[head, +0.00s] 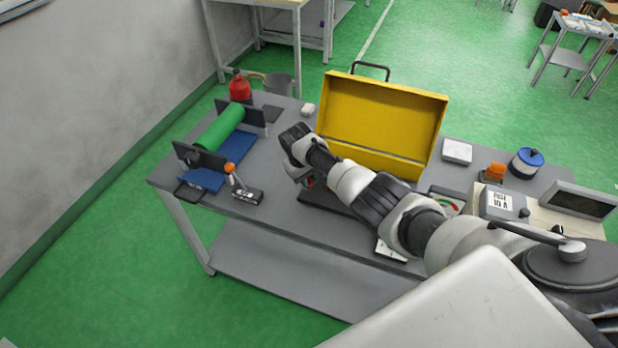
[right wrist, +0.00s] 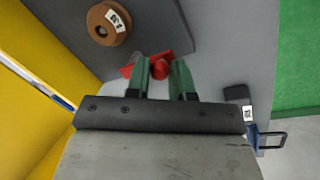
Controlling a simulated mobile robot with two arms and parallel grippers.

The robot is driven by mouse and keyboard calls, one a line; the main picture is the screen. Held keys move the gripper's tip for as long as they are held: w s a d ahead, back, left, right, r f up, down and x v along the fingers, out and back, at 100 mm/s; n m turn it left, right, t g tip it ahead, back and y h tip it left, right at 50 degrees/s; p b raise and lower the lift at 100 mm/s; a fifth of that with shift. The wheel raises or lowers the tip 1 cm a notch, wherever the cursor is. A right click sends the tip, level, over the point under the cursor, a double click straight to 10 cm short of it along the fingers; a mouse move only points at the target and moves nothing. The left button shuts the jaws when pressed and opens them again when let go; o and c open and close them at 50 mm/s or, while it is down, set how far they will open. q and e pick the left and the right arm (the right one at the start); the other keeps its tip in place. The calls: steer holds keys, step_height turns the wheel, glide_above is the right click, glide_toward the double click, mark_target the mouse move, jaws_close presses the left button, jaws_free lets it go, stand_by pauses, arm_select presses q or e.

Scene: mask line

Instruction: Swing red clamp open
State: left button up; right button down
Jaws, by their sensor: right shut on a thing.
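My right arm reaches in from the right in the head view, and my right gripper (head: 302,182) points down over the grey bench in front of the yellow box. In the right wrist view its green fingers (right wrist: 165,75) are shut on the red clamp (right wrist: 160,67), with a round red part between them and flat red parts to both sides. In the head view only a small bit of red shows beside the gripper; my wrist and arm hide the rest. My left gripper is not in view.
The open yellow box (head: 380,115) stands close behind my right wrist. A brown spool (right wrist: 108,22) lies near the clamp. An orange-handled black clamp (head: 240,188), a green roll (head: 220,127) and a red bottle (head: 239,88) are at the left.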

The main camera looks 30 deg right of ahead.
steer(key=shift+w+r, duration=0.1)
steer(key=c, duration=1)
jaws_free()
steer(key=shift+a, duration=0.1)
steer(key=shift+r, duration=0.4)
steer(key=r, duration=0.3)
steer(key=a+r, duration=0.1)
steer(key=r, duration=0.2)
steer(key=a+r, duration=0.1)
steer(key=r, duration=0.2)
steer(key=shift+r, duration=0.35)
